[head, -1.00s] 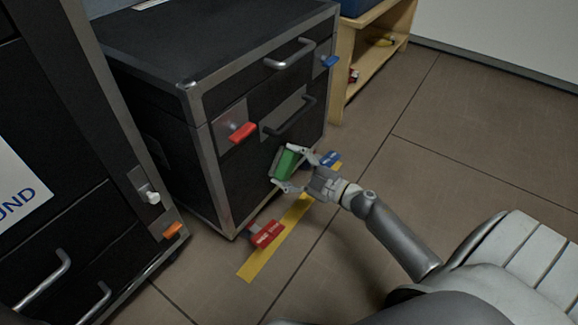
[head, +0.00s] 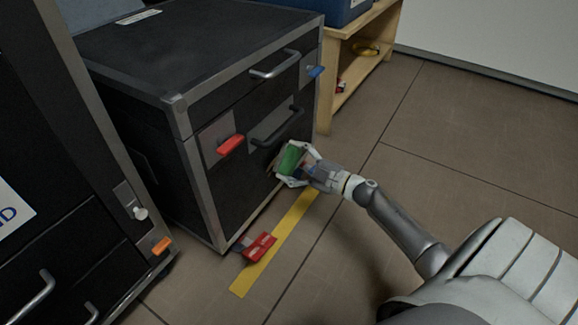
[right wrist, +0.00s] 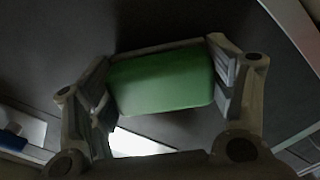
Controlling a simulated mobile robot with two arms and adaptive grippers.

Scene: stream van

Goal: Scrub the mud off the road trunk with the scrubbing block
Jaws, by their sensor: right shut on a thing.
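The road trunk (head: 243,195) is a black case with metal edges, handles and latches, on the floor left of centre in the head view. My right gripper (head: 290,163) is shut on the scrubbing block (head: 291,158), which is green, at the lower right part of the trunk's front. The block fills the space between the fingers in the right wrist view (right wrist: 162,80). A brownish patch, maybe mud, shows just left of the block; the gripper hides part of that area. Whether the block touches the trunk I cannot tell. My left gripper is out of view.
A red latch (head: 230,145) and a blue latch (head: 315,72) stick out of the trunk's front. A red item (head: 260,246) lies by a yellow floor strip (head: 272,248). Another black case (head: 75,190) stands at left, a wooden shelf (head: 352,75) behind. The floor at right is clear.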

